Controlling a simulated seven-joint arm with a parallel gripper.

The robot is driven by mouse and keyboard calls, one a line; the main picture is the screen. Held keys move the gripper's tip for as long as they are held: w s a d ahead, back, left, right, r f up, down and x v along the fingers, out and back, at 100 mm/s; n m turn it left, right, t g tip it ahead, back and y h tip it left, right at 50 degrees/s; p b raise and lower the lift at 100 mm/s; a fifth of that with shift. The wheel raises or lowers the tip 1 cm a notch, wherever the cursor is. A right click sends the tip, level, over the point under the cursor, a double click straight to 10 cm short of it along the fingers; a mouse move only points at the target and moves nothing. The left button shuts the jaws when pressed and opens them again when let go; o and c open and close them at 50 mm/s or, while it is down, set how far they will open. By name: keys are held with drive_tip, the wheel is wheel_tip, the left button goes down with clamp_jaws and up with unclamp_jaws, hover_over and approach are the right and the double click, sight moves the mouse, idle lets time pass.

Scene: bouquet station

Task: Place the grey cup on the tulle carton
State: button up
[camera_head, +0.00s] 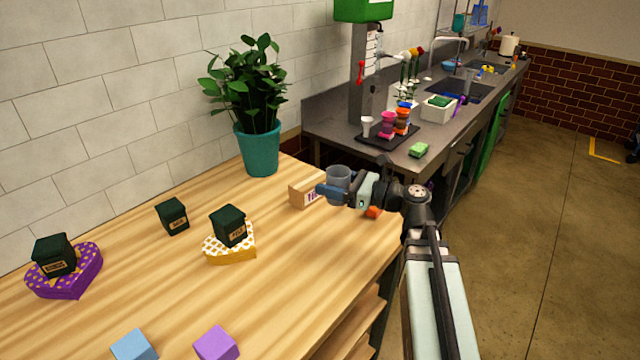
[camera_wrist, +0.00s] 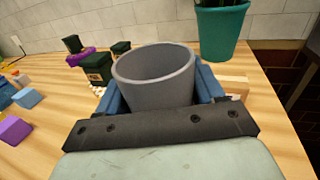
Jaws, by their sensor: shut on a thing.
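The grey cup (camera_head: 340,176) is upright between the blue fingers of my gripper (camera_head: 330,191), which is shut on it; in the wrist view the cup (camera_wrist: 153,80) shows its open, empty-looking mouth between both fingers (camera_wrist: 160,92). The tulle carton (camera_head: 302,195), a small brown box with printed lettering, stands on the wooden table near its far right end. The cup and fingers overlap the carton's right part in the head view. I cannot tell whether they touch. In the wrist view a strip of the carton (camera_wrist: 235,87) shows right of the cup, mostly hidden.
A teal plant pot (camera_head: 258,150) stands behind the carton by the wall. Dark green boxes and heart-shaped boxes, one yellow (camera_head: 232,256) and one purple (camera_head: 64,275), stand left. Blue (camera_head: 133,346) and purple (camera_head: 216,344) blocks lie in front. An orange thing (camera_head: 373,212) is below my gripper.

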drive_tip(key=w+a+r+n+g, duration=0.1)
drive_tip(key=w+a+r, duration=0.3)
drive_tip(key=w+a, duration=0.2)
drive_tip(key=m+t, duration=0.2)
hover_over(305, 178)
drive_tip(key=shift+h, duration=0.3)
drive_tip(key=shift+s+f, duration=0.1)
drive_tip(key=shift+f, duration=3.6)
drive_tip(key=shift+f, duration=0.1)
drive_tip(key=o, duration=1.1)
